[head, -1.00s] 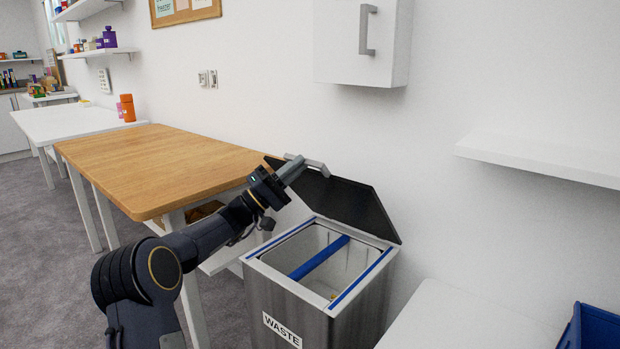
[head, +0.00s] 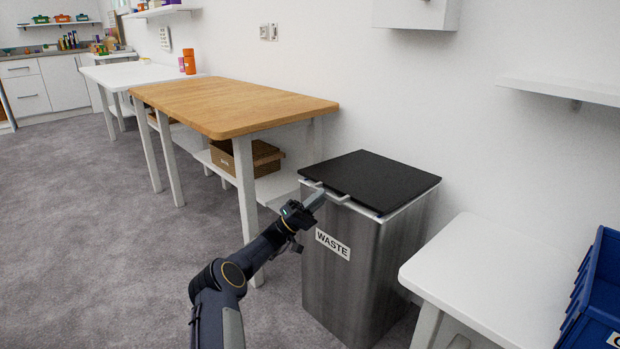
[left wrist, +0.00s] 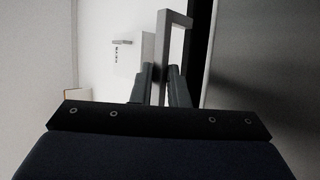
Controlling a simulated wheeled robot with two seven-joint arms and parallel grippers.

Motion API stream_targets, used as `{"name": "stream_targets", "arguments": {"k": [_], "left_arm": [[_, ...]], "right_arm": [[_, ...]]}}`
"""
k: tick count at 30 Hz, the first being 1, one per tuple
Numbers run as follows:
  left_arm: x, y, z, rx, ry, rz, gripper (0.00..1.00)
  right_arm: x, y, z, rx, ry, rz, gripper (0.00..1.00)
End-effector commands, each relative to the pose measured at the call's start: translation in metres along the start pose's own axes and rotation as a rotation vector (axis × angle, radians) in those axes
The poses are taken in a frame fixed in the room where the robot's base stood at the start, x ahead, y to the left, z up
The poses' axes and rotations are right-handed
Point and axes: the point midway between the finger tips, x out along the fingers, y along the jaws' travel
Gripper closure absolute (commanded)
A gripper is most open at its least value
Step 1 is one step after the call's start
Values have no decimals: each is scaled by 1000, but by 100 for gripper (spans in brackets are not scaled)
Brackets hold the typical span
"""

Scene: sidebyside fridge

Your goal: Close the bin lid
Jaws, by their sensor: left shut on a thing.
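The steel bin (head: 350,290) with a WASTE label (head: 332,244) stands right of the wooden table. Its black lid (head: 378,180) lies about flat over the top and hides the inside. A thin pale rim with a trace of blue shows below the lid, and I cannot tell whether the lid is fully seated. My left gripper (head: 315,201) is at the lid's front left edge, shut on the grey lid handle (head: 333,192). The left wrist view shows the handle (left wrist: 176,45) between the fingers of the left gripper (left wrist: 160,85). My right gripper is out of view.
A wooden table (head: 225,105) with a brown box (head: 262,160) on its lower shelf stands left of the bin. A white table (head: 490,275) with a blue crate (head: 597,290) is close on the right. The grey floor (head: 100,230) at left is clear.

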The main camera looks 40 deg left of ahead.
Motion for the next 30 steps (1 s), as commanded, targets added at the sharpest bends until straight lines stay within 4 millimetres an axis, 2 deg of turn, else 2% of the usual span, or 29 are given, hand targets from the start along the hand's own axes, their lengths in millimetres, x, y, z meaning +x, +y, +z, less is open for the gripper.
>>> {"name": "stream_targets", "arguments": {"k": [1,2,7,8,11,16,19,30], "left_arm": [[0,-17,9,-15,7,-23,100],[-1,-20,12,-15,7,-22,100],[0,-19,12,-12,5,-22,100],[0,-19,12,-12,4,-22,81],[1,-18,12,-12,4,-21,69],[0,-18,11,-12,5,-21,69],[-7,-17,11,-11,6,-22,69],[-67,-15,10,-7,8,-17,69]], "right_arm": [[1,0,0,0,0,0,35],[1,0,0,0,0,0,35],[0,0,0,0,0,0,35],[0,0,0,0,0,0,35],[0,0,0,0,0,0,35],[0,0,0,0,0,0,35],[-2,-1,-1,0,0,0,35],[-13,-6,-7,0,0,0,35]]}}
